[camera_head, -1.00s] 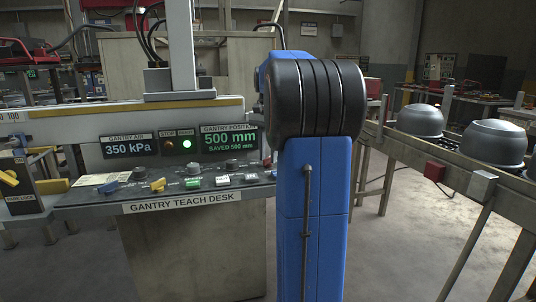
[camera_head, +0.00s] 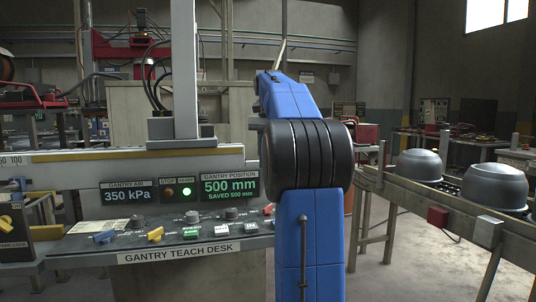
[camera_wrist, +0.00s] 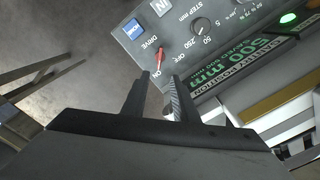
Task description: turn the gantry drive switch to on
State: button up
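The gantry drive switch (camera_wrist: 160,59) is a small red lever in the wrist view, on the grey panel of the teach desk (camera_wrist: 178,42), beside the labels DRIVE, OFF and ON. I cannot tell clearly which label it points to. My gripper (camera_wrist: 160,78) is open; its two dark fingers stand apart, with their tips just below the switch in the picture. No contact with the switch shows. In the head view the desk (camera_head: 130,250) stands left of my arm, and a red part that looks like the switch (camera_head: 268,210) sits at its right end. My arm hides my gripper there.
A blue button (camera_wrist: 134,29) and a black step knob (camera_wrist: 200,26) flank the switch. The gantry position display (camera_head: 229,187) reads 500 mm and a green lamp (camera_head: 190,190) is lit. A conveyor with grey domed parts (camera_head: 418,164) stands at right.

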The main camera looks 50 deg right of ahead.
jog(key=shift+r, duration=1.15)
jog(key=shift+a, duration=0.1)
jog(key=s+a+f+n+t, duration=0.1)
jog(key=s+a+f+n, duration=0.25)
jog(key=a, duration=0.45)
jog(key=s+a+f+n, duration=0.2)
jog(key=a+f, duration=0.2)
jog(key=a, duration=0.4)
jog(key=s+a+f+n+t, duration=0.1)
jog(key=s+a+f+n, duration=0.2)
jog(key=a, duration=0.5)
jog(key=s+a+f+n+t, duration=0.1)
jog(key=s+a+f+n, duration=0.1)
jog(key=s+a+f, duration=0.2)
jog(key=s+a+f+n+t, duration=0.1)
jog(key=s+a+f, duration=0.3)
jog(key=f, duration=0.7)
jog(key=s+a+f+n, duration=0.4)
jog(key=s+f, duration=0.1)
jog(key=f, duration=0.2)
jog(key=shift+s+a+f+t, duration=0.15)
jog(key=shift+s+f+t, duration=0.15)
jog(key=shift+s+t, duration=0.1)
